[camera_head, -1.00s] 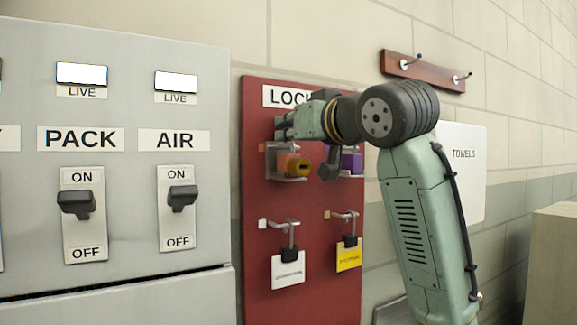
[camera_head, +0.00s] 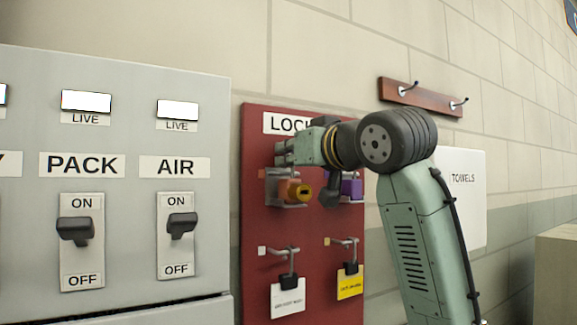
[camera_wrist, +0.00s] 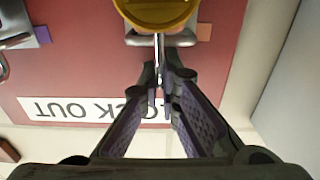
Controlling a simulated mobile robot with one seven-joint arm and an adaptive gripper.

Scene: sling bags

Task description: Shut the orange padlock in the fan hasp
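The fan hasp does not show in either view.
A purple padlock (camera_head: 351,188) hangs close to the right, partly behind my wrist. The grey panel (camera_head: 130,130) with PACK and AIR switches is left. Towel hooks (camera_head: 420,96) are upper right.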

